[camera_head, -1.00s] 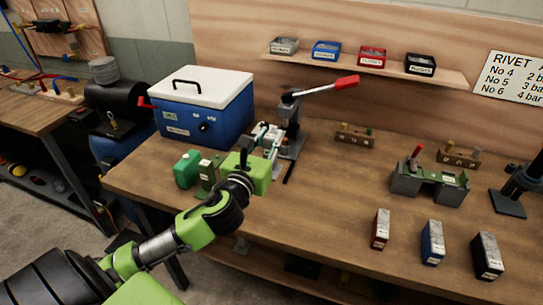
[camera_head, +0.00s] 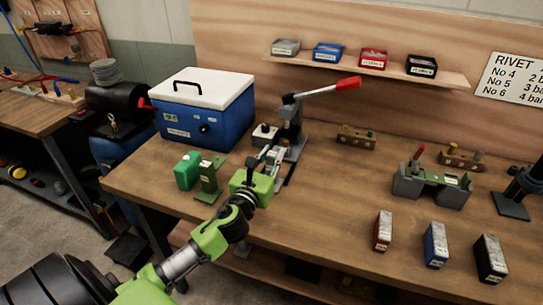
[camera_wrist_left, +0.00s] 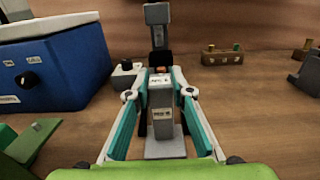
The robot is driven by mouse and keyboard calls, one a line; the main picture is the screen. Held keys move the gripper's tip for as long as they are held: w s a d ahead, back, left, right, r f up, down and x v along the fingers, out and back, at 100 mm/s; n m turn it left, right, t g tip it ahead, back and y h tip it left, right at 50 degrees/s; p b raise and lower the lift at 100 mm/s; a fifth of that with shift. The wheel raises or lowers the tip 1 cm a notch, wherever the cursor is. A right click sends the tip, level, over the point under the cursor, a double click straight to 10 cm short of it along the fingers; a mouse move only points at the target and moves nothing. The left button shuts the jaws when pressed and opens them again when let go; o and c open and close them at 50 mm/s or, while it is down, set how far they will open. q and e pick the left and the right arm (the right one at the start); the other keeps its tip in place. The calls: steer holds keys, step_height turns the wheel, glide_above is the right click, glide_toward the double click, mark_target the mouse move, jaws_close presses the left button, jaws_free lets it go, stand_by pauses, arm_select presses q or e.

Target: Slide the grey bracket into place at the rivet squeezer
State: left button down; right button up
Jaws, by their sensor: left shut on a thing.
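The rivet squeezer (camera_head: 291,125) stands on the bench, with a grey post and a long lever ending in a red handle. My left gripper (camera_head: 272,158) is at the front of its base. In the left wrist view, the left gripper (camera_wrist_left: 160,95) is shut on the grey bracket (camera_wrist_left: 162,120), a pale upright piece with labels between the two fingers. The bracket is in line with the squeezer post (camera_wrist_left: 157,35) behind it. Whether it touches the squeezer is hidden. My right gripper is not in view.
A blue cooler (camera_head: 205,115) stands behind and left. A green container (camera_head: 188,170) and a green bracket-like piece (camera_head: 209,180) stand left of the gripper. A small white-topped box (camera_head: 264,135) is beside the squeezer. Bench space to the right (camera_head: 330,185) is clear.

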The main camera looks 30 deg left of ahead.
arm_select(q)
steer(key=shift+f, duration=0.1)
steer(key=c, duration=1.8)
jaws_free()
steer(key=shift+s, duration=0.1)
steer(key=b+v, duration=0.1)
steer(key=v, duration=1)
steer(key=shift+s+d+r+b, duration=0.2)
steer(key=shift+s+b, duration=0.2)
steer(key=shift+f, duration=0.1)
